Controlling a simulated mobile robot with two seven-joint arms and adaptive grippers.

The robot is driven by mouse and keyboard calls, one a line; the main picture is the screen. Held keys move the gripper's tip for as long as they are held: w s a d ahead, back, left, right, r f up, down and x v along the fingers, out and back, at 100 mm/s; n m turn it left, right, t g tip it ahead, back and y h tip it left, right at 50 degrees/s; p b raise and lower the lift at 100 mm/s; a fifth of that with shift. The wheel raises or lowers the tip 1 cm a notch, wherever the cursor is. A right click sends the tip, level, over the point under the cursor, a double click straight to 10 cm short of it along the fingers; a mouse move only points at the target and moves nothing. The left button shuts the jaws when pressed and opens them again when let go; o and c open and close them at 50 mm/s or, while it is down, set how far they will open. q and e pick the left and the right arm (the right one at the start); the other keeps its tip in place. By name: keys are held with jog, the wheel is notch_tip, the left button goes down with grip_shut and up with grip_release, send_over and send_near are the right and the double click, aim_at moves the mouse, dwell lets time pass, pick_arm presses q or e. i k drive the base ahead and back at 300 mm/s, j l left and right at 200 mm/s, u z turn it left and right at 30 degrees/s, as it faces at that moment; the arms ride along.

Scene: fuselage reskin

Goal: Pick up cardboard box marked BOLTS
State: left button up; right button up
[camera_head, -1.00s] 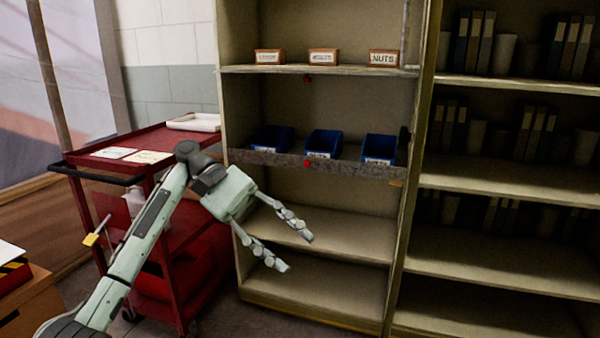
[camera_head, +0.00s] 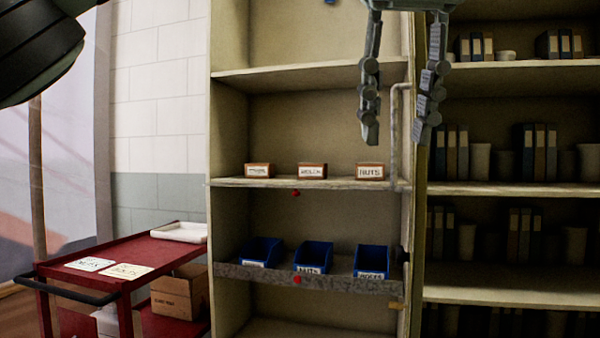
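Three small brown cardboard boxes stand in a row on the middle shelf. The centre box (camera_head: 312,171) has a white label that seems to read BOLTS, though it is blurred. The right box (camera_head: 369,171) reads NUTS. The left box (camera_head: 259,170) has a label too small to read.
Blue bins (camera_head: 312,257) stand on the shelf below. A grey vertical pipe (camera_head: 394,135) rises at the right end of the box shelf. A red cart (camera_head: 130,258) with signs and a white tray stands at left. Shelves of binders (camera_head: 537,150) fill the right.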

aim_at(316, 171)
jog(key=i+j+u, duration=0.15)
jog(key=i+j, duration=0.25)
jog(key=i, duration=0.15)
jog(key=i+j+u, duration=0.1)
jog(key=i+j, duration=0.25)
jog(key=i, duration=0.2)
jog(key=i+z, duration=0.4)
jog(key=i, duration=0.35)
jog(key=i+j+z, duration=0.2)
jog(key=i+z, duration=0.2)
jog(key=i, duration=0.35)
